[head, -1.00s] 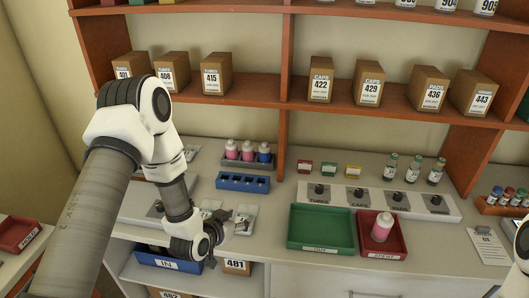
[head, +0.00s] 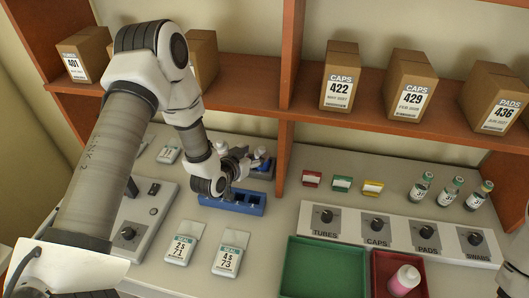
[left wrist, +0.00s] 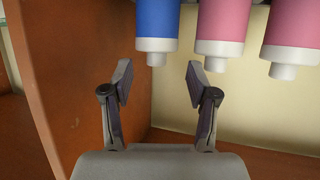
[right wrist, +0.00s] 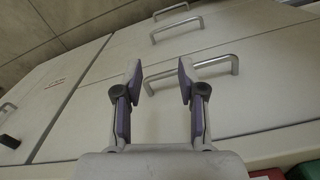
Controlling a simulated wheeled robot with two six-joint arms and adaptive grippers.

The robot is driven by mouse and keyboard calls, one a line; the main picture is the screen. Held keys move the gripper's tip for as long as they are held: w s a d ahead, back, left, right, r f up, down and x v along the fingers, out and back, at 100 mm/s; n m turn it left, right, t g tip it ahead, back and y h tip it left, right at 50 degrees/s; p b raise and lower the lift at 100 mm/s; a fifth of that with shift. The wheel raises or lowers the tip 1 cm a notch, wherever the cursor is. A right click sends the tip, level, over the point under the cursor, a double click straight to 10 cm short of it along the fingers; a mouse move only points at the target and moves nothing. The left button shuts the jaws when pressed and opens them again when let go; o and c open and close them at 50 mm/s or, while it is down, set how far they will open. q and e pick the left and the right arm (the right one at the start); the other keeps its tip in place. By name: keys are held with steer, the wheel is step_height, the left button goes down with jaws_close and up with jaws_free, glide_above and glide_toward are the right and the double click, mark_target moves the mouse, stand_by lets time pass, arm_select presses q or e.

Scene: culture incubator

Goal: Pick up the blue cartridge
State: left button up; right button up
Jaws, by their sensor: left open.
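The blue cartridge (left wrist: 157,20) shows in the left wrist view, upside down in the picture, with its white cap toward my fingers. My left gripper (left wrist: 159,78) is open, its two fingers below the cap in the picture and apart from it. Two pink cartridges (left wrist: 224,22) (left wrist: 291,26) stand beside the blue one. In the head view my left gripper (head: 245,158) is at the cartridge rack behind the blue block, and my arm hides most of the cartridges. My right gripper (right wrist: 160,82) is open and empty in front of cabinet drawers.
An empty blue block (head: 232,204) lies just in front of the rack. A wooden divider (head: 284,160) stands close to the right of it. Shelf boxes (head: 339,78) are above.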

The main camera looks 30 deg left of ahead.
mark_target(261, 148)
arm_select(q)
steer(key=shift+w+d+r+p, duration=0.5)
steer(key=shift+w+p, duration=0.15)
steer(key=shift+p, duration=0.25)
steer(key=x, duration=0.4)
steer(key=shift+a+f+p, duration=0.3)
steer(key=shift+a+f, duration=0.05)
steer(key=shift+f, duration=0.1)
steer(key=shift+s+r, duration=0.15)
steer(key=shift+c, duration=0.7)
steer(key=shift+s+r, duration=0.1)
steer(key=c, duration=0.5)
steer(key=shift+d, duration=0.1)
jaws_close()
arm_select(e)
steer(key=r, duration=0.2)
steer(key=shift+s+r, duration=0.35)
steer(key=shift+s, duration=0.05)
